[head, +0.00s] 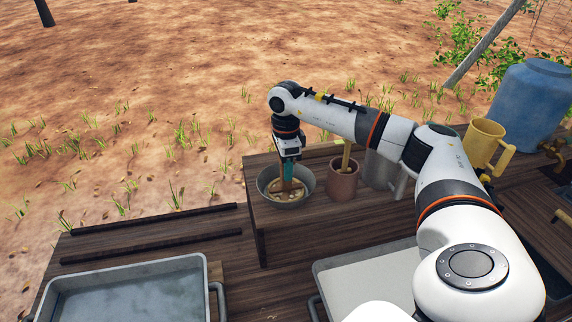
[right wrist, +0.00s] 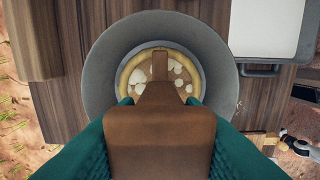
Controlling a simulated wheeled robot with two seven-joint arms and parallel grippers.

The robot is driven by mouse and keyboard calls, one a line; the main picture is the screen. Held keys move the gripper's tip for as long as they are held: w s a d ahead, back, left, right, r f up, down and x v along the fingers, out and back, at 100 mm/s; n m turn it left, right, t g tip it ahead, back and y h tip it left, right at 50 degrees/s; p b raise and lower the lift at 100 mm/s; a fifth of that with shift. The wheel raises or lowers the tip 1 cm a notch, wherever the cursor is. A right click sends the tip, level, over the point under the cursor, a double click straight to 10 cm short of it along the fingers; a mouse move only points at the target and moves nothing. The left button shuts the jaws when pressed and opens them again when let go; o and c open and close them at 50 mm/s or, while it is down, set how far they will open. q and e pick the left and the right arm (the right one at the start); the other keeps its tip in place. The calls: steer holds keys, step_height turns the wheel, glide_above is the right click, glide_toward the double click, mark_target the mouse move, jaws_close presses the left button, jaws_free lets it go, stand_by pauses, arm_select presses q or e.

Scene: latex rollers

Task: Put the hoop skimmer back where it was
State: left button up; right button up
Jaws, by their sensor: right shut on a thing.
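My right gripper (head: 288,172) points down over a grey metal bowl (head: 300,201) on the raised wooden shelf. It is shut on the brown wooden handle of the hoop skimmer (head: 286,184). In the right wrist view the teal fingers (right wrist: 160,125) flank the handle. The skimmer's light round hoop (right wrist: 131,68) lies within the rim of the bowl (right wrist: 105,65), with pale lumps inside the ring. Whether the hoop touches the bowl's bottom cannot be told. My left gripper is not in view.
A brown pot (head: 342,184) with a wooden handle in it stands right of the bowl, beside a grey metal container (head: 379,170). Further right are a yellow mug (head: 484,146) and a blue barrel (head: 533,105). Grey trays (head: 130,269) and (head: 322,266) lie lower in front.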

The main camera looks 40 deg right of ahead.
steer(key=shift+f, duration=0.15)
steer(key=o, duration=0.9)
steer(key=shift+a, duration=0.1)
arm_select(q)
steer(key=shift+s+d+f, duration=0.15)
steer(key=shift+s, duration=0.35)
arm_select(e)
steer(key=shift+r, duration=0.3)
steer(key=shift+w+r, duration=0.1)
steer(key=shift+r, duration=0.15)
step_height(320, 180, up, 11)
steer(key=b, duration=0.3)
steer(key=shift+f, duration=0.15)
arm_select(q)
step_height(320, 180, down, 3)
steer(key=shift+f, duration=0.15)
arm_select(e)
steer(key=shift+r, duration=0.35)
